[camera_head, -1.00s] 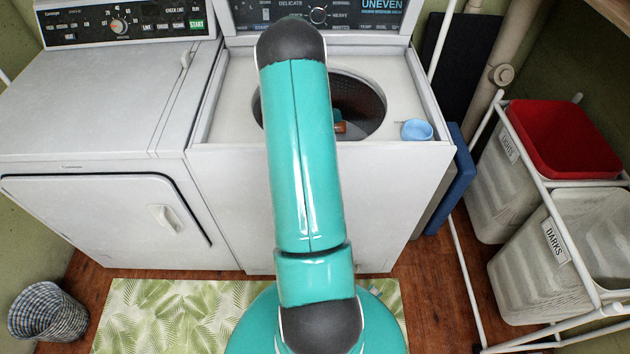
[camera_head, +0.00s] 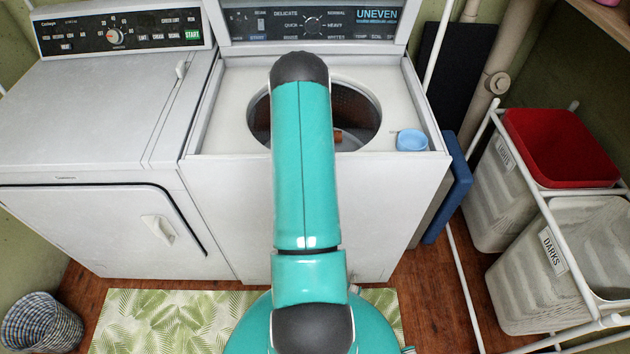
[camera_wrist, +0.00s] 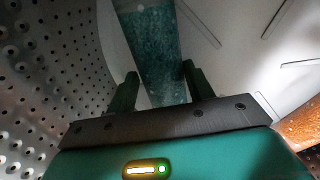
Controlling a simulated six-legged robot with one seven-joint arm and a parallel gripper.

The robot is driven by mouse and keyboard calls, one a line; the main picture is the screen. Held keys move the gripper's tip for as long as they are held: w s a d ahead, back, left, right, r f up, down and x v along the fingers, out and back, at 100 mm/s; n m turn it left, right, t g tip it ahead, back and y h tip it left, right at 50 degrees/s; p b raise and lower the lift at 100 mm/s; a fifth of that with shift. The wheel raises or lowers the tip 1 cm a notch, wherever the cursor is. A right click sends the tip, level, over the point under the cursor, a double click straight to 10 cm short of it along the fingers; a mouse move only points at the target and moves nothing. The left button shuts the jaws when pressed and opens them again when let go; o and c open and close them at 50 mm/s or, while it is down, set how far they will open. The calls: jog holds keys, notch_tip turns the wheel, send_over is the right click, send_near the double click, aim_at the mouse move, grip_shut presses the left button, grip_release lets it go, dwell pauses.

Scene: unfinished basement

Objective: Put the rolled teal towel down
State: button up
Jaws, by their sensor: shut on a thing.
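The rolled teal towel (camera_wrist: 152,45) shows in the wrist view as a mottled teal roll between the two dark fingers. My gripper (camera_wrist: 160,82) is shut on it, inside the perforated metal drum (camera_wrist: 45,70) of the washer. The towel extends away from the fingers toward a pale ribbed surface; I cannot tell whether it touches that surface. In the head view my arm reaches to the washer's round opening (camera_head: 367,108) and hides the gripper and the towel.
The washer (camera_head: 225,95) has a pale blue cup (camera_head: 411,140) at its right front. An orange-brown thing (camera_head: 348,138) shows in the drum, seemingly also at the wrist view's right (camera_wrist: 303,130). The dryer (camera_head: 90,110) stands left; hampers (camera_head: 540,265) with a red lid (camera_head: 563,145) stand right.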

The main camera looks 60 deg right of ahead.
jog(key=shift+f, duration=1)
jog(key=shift+f, duration=0.4)
jog(key=shift+f, duration=0.15)
jog(key=o, duration=1)
jog(key=v, duration=1.3)
